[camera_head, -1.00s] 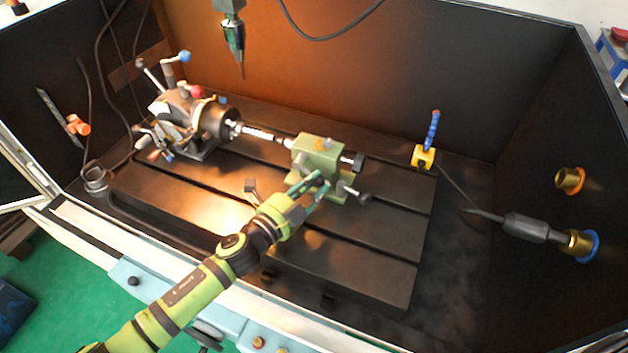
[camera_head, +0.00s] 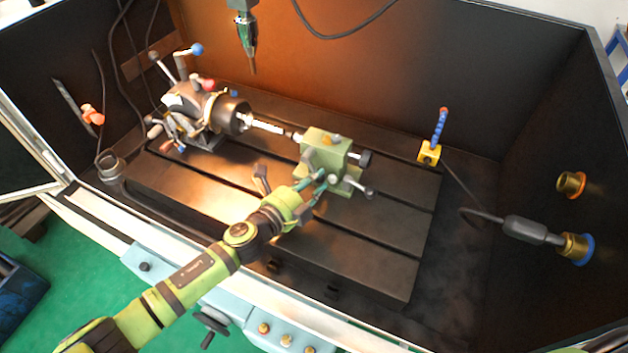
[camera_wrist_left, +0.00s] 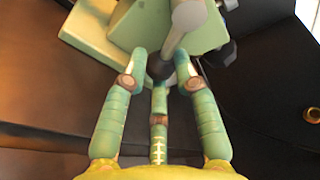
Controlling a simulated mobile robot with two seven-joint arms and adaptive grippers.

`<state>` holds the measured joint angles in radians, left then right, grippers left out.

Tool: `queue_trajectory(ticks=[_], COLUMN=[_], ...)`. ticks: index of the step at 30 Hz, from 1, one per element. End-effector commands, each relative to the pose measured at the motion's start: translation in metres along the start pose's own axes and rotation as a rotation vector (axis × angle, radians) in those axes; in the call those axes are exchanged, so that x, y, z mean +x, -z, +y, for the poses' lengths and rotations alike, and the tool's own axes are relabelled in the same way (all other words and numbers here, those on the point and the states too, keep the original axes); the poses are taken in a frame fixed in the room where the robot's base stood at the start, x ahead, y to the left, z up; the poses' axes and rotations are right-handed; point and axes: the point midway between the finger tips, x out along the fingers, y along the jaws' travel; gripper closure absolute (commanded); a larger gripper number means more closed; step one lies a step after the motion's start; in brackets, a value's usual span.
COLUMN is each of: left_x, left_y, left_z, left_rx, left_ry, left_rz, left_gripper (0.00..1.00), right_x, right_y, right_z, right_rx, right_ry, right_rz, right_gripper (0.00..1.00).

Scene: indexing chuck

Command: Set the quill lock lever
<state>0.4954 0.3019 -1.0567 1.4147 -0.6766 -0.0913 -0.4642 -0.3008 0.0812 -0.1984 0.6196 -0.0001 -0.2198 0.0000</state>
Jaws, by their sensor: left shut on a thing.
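The green tailstock (camera_head: 318,143) stands on the dark slotted table, and it fills the top of the left wrist view (camera_wrist_left: 98,28). My left gripper (camera_head: 322,183) is at its front side. In the left wrist view, a grey lever (camera_wrist_left: 180,38) runs from a round hub on the tailstock down to a dark knob (camera_wrist_left: 159,68). In the head view my fingers partly hide this lever. My right gripper is not in view.
The indexing chuck (camera_head: 225,116) stands left of the tailstock with several levers. A black-knobbed handle (camera_head: 368,192) sticks out right of my fingers. A spindle (camera_head: 246,42) hangs above. A yellow block with a blue nozzle (camera_head: 429,153) stands at the right. The table's front right is clear.

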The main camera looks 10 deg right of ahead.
Motion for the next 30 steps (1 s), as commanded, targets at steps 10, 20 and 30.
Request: queue_trajectory(ticks=[10, 20, 30], left_x=[0.0, -0.006, -0.067], left_y=[-0.001, -0.001, -0.001], left_z=[-0.002, 0.0, 0.001], left_rx=[0.002, 0.0, 0.001], left_ry=[0.003, 0.001, -0.001], left_rz=[-0.002, -0.001, 0.0], left_gripper=[0.47, 0.47, 0.47], right_x=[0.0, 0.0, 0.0], right_y=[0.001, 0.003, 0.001], right_z=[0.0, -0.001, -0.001], right_rx=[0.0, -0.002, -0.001], right_ry=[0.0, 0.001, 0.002], right_rz=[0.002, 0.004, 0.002], right_gripper=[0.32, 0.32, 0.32])
